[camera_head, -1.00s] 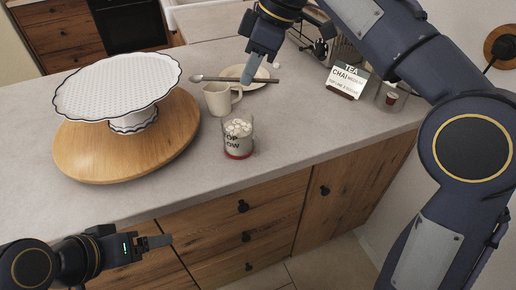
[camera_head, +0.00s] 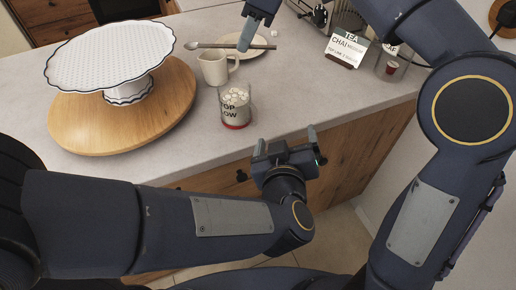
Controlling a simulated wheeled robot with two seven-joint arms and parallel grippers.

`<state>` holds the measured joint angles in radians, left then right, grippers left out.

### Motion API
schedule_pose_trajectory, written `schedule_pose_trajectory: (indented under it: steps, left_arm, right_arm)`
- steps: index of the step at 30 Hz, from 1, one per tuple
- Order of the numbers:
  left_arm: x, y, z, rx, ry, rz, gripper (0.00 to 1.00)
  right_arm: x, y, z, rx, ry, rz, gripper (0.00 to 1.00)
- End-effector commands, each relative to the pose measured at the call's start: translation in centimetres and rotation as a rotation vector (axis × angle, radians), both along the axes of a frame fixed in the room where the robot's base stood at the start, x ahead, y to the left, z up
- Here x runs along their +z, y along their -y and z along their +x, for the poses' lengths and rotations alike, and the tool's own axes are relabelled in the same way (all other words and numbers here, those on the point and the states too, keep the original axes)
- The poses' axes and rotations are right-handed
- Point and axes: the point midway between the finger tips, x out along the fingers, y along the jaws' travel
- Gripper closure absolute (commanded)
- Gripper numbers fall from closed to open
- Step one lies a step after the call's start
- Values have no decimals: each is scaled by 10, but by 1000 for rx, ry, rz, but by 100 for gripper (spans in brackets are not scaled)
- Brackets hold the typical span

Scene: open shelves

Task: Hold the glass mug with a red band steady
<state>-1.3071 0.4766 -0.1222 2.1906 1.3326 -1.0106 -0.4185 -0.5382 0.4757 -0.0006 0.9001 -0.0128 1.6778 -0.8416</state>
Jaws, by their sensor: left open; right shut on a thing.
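The glass mug with a red band (camera_head: 236,113) stands upright on the counter near its front edge, with white marshmallow-like pieces on top and dark lettering on its side. My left gripper (camera_head: 286,142) is open and empty, in front of the counter edge, below and to the right of the mug in the picture, and apart from it. My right gripper (camera_head: 245,42) points down beyond the mug and is shut on the long spoon (camera_head: 210,46), which lies level above a cream plate. The exact grip is small in the picture.
A cream pitcher (camera_head: 214,70) stands just behind the mug, before the plate (camera_head: 257,50). A scalloped white cake stand (camera_head: 110,58) on a round wooden board (camera_head: 165,120) fills the left. A tea sign (camera_head: 346,48) stands at the right. Counter right of the mug is clear.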

Motion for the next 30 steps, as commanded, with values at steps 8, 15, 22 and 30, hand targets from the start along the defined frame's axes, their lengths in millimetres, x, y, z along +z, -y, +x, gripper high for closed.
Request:
schedule_pose_trajectory:
  steps: [8,15,22,30]
  left_arm:
    - [4,-48,-19,320,231,364,12]
    - [10,-61,-17,393,276,434,12]
    - [10,-72,21,395,275,432,12]
    - [9,-83,68,391,274,431,12]
  right_arm:
    - [0,0,0,0,0,0,100]
    - [0,0,0,0,0,0,100]
    - [0,0,0,0,0,0,100]
    - [0,0,0,0,0,0,100]
